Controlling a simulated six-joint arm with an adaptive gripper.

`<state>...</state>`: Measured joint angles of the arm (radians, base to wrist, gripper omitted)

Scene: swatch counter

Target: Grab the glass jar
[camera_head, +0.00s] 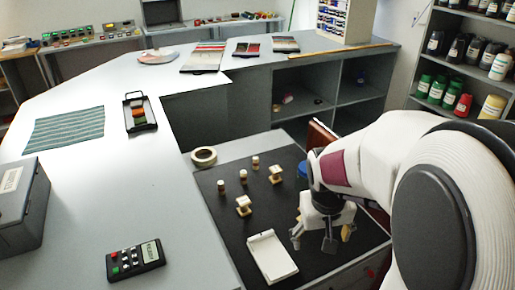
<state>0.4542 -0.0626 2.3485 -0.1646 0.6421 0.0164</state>
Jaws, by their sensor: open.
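My gripper (322,238) is open and points down over the right part of the dark mat (222,238). Nothing shows between its fingers. I cannot clearly make out a glass jar. Small upright pieces with pale tops stand on the mat left of my gripper: one at the back (255,162), one at the left (221,186) and one beside it (244,181). They are too small to tell if any is glass. A blue round thing (302,169) is partly hidden behind my arm.
A white tray (272,257) lies just left of my gripper. Two cream blocky pieces, one nearer (243,206) and one farther (275,173), stand on the mat. A tape roll (204,156) sits at its back left edge. A brown upright board (323,136) stands behind my gripper.

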